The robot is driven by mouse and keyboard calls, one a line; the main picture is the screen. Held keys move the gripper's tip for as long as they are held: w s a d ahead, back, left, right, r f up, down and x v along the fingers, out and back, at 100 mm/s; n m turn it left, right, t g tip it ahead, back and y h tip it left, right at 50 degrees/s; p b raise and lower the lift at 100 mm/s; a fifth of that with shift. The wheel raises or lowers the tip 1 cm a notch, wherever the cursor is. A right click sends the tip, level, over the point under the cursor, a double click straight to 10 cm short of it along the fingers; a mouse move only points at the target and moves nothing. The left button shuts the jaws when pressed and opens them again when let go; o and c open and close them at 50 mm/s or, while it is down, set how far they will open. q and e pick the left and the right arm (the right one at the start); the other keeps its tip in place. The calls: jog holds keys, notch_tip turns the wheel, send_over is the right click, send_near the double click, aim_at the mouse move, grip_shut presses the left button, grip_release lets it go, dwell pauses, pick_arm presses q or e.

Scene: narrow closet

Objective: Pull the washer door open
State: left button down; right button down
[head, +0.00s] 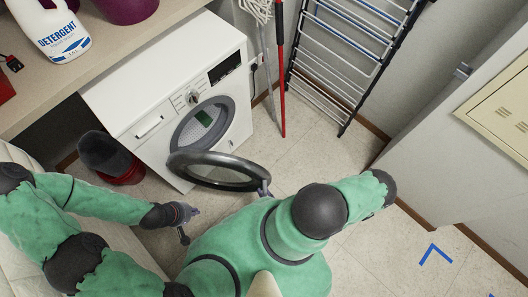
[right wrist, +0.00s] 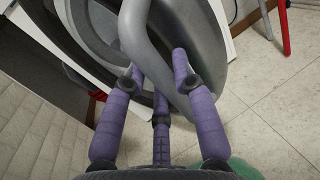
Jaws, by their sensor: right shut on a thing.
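The white washer (head: 180,75) stands under the counter in the head view. Its round dark-rimmed door (head: 222,171) is swung out from the front, and the drum opening (head: 203,123) shows with something green inside. My right gripper (head: 264,190) is at the door's right edge. In the right wrist view, the purple fingers of my right gripper (right wrist: 160,80) are shut on the grey door rim (right wrist: 160,62). My left gripper (head: 188,222) is open and empty, below and left of the door, apart from it.
A detergent bottle (head: 52,28) stands on the counter (head: 135,38). A dark and red container (head: 108,158) is left of the washer. A red pole (head: 281,70), a mop and a drying rack (head: 345,50) stand to the right. A white cabinet (head: 470,150) is at the right. Some floor is clear between.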

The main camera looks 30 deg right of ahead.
jog(key=shift+a, duration=0.1)
jog(key=c, duration=1)
grip_release()
jog(key=shift+o, duration=0.2)
jog(key=shift+s, duration=0.1)
jog(key=shift+s+f, duration=0.1)
jog(key=shift+s, duration=0.7)
jog(key=shift+s+a, duration=0.25)
jog(key=shift+s, duration=1.15)
jog(key=shift+s+a, duration=0.2)
jog(key=shift+s, duration=1.2)
